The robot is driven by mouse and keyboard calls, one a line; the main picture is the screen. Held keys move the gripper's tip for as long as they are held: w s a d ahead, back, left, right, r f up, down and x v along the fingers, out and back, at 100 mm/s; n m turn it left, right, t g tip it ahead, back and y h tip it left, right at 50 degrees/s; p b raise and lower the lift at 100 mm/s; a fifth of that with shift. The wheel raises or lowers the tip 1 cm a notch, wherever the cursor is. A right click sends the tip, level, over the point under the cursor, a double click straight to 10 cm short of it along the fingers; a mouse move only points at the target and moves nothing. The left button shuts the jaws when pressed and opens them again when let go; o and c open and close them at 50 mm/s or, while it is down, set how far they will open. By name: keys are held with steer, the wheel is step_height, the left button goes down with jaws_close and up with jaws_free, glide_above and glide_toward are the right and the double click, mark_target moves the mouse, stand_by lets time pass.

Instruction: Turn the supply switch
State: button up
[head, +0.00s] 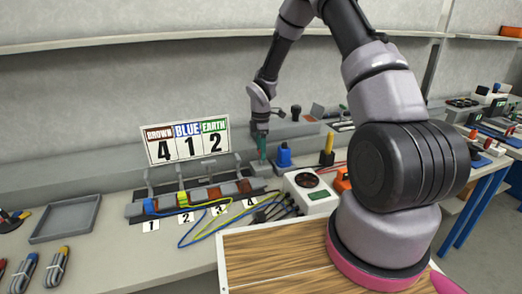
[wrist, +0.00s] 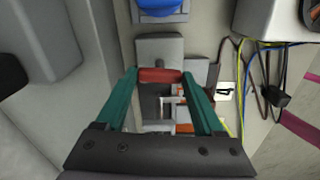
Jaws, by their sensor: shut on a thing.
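My gripper (wrist: 160,77) has its two green fingers closed on the ends of a short red handle (wrist: 158,75). The handle lies across a grey block (wrist: 160,49), which I take to be the supply switch. A light metal frame shows below the handle, between the fingers. In the head view my gripper (head: 262,150) points down at the back of the bench, just right of the numbered terminal row. There the handle is hidden by the fingers, and its exact angle cannot be told.
A sign (head: 187,140) reads brown 4, blue 1, earth 2. A blue block (head: 284,158) stands close right of my gripper. A white box (head: 310,192) with a round socket and loose wires (head: 205,226) lie in front. An empty grey tray (head: 67,219) sits left.

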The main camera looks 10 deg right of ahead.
steer(key=m, duration=1.2)
steer(key=shift+m, duration=2.2)
steer(key=o, duration=1.4)
step_height(320, 180, up, 11)
steer(key=shift+f, duration=0.1)
